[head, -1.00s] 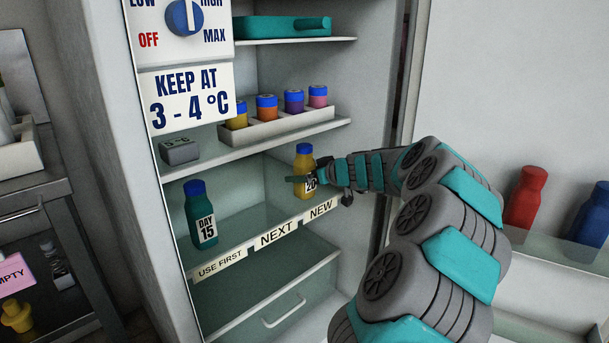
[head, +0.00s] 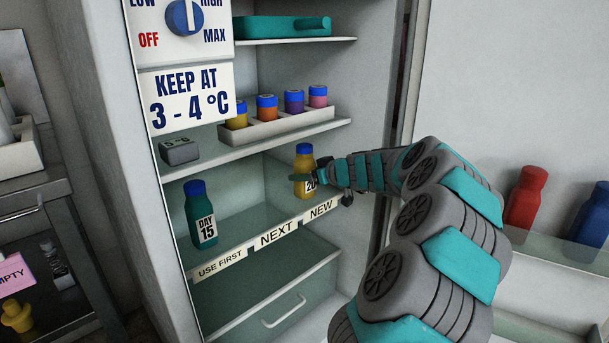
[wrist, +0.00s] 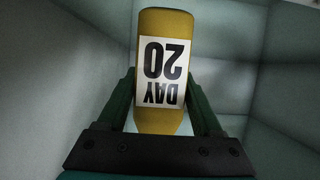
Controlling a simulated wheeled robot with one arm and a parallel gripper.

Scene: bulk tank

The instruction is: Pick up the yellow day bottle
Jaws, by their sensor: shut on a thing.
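The yellow day bottle (head: 304,165) has a blue cap and a white label, and stands upright on the fridge shelf (head: 258,222) above the NEXT and NEW strips. In the wrist view the bottle (wrist: 158,120) appears upside down with "DAY 20" on its label. My gripper (head: 308,178) is shut on the bottle, with one finger on each side of it; in the wrist view the fingers (wrist: 160,95) flank its body. My gripper hides part of the label in the head view. I cannot tell whether the bottle's base touches the shelf.
A green "DAY 15" bottle (head: 201,215) stands at the left of the same shelf. Above are a rack of small vials (head: 280,124) and a grey box (head: 179,151). Red (head: 525,198) and blue (head: 596,215) bottles stand in the door at right.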

